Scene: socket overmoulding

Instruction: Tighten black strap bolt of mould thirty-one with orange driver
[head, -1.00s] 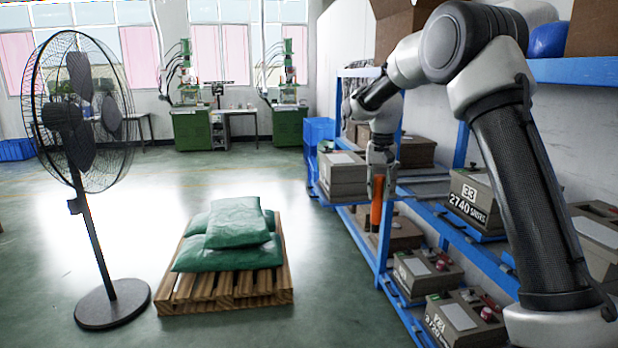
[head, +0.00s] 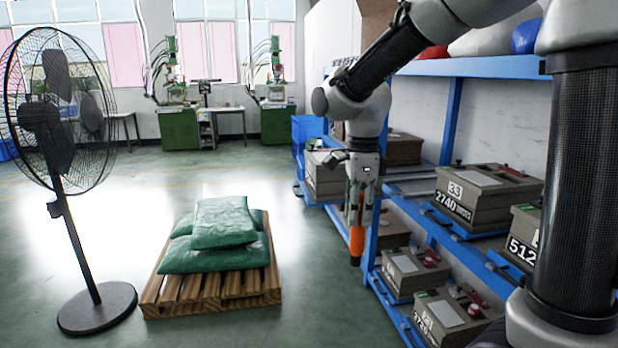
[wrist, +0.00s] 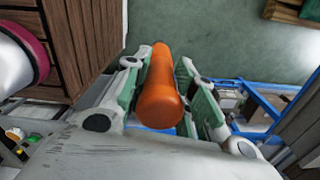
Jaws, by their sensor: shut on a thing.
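My gripper (head: 360,195) is shut on the orange driver (head: 357,240), which hangs below it beside the blue rack in the head view. In the wrist view, the orange driver (wrist: 160,92) lies between the two gripper fingers. Its handle shows; its tip is hidden. Several brown moulds sit on the rack; one reads 33 and 2740 (head: 475,203). Another, reading 512 (head: 524,246), is partly cut off at right. I cannot make out a mould marked thirty-one or a black strap bolt.
The blue rack (head: 450,125) stands at right with moulds on several levels. A wooden pallet (head: 215,292) with green sacks (head: 222,222) lies on the floor left of my gripper. A standing fan (head: 60,130) is at far left. Green floor between pallet and rack is clear.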

